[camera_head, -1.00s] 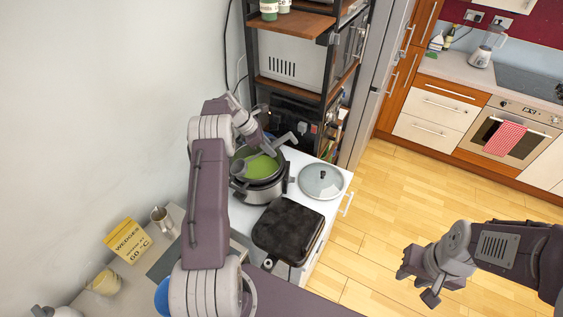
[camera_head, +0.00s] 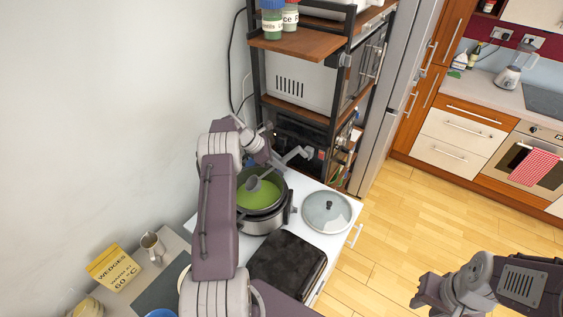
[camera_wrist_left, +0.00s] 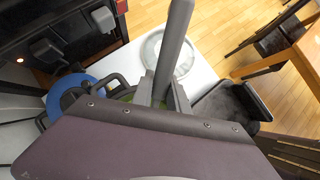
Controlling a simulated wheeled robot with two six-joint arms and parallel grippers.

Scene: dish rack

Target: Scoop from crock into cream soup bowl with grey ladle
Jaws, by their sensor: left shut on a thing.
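The crock (camera_head: 268,221) is a dark-rimmed silver pot of green soup (camera_head: 258,198) on the white counter. My left gripper (camera_head: 277,162) is over the crock's far side, shut on the grey ladle (camera_head: 252,183). The ladle's head is at the soup, toward the back left inside the crock; how deep it sits I cannot tell. In the left wrist view its handle (camera_wrist_left: 174,45) stands up between the fingers (camera_wrist_left: 162,92). The cream soup bowl is not clearly visible; my left arm hides part of the counter. My right gripper (camera_head: 426,298) is empty and appears open, away over the floor.
A glass lid (camera_head: 327,212) lies right of the crock, a black griddle (camera_head: 287,264) in front. A shelf rack (camera_head: 300,42) stands close behind. At lower left are a yellow sign (camera_head: 117,268), a metal jug (camera_head: 152,247), a cream cup (camera_head: 88,307) and a blue item (camera_head: 160,313).

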